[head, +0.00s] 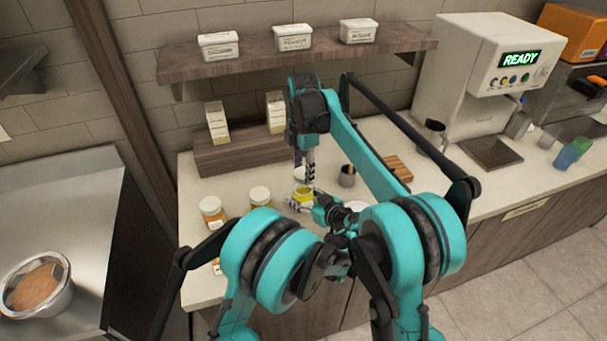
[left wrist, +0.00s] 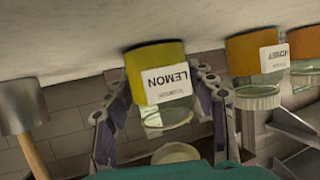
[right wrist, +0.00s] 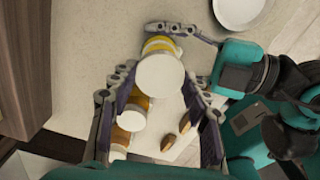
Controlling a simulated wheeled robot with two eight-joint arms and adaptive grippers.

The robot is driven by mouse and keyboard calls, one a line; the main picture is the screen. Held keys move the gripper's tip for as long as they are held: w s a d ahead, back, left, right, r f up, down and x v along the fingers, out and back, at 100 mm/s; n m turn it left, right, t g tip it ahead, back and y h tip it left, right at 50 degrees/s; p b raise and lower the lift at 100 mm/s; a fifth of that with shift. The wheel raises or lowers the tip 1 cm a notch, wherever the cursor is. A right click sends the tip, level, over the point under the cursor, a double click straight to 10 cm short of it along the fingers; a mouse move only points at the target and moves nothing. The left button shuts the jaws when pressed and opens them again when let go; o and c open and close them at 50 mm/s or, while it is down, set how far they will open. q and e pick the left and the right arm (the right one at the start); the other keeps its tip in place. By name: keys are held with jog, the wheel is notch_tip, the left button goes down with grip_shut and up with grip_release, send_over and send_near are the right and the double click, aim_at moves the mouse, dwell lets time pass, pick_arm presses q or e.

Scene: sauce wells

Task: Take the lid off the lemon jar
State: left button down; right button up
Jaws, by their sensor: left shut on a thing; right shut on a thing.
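The lemon jar (head: 303,194) stands on the counter, yellow with a clear glass upper part. In the left wrist view the jar (left wrist: 155,62) appears upside down with its LEMON label, its glass rim bare. My left gripper (head: 301,204) is shut around the jar's sides; its fingers also show in the left wrist view (left wrist: 155,100). The white lid (right wrist: 160,76) is between the fingertips of my right gripper (right wrist: 158,82), which is shut on it. In the left wrist view the lid (left wrist: 176,153) is apart from the rim, above the jar in the room.
Orange jars with white lids (head: 212,212) (head: 260,196) stand left on the counter. A metal cup (head: 347,177) and a wooden block (head: 397,168) stand right of the grippers. A white plate (right wrist: 238,12) lies close by. A wooden riser (head: 240,154) stands behind.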

jog(key=shift+r, duration=0.9)
pick_arm(q)
jog(key=shift+c, duration=2.3)
grip_release()
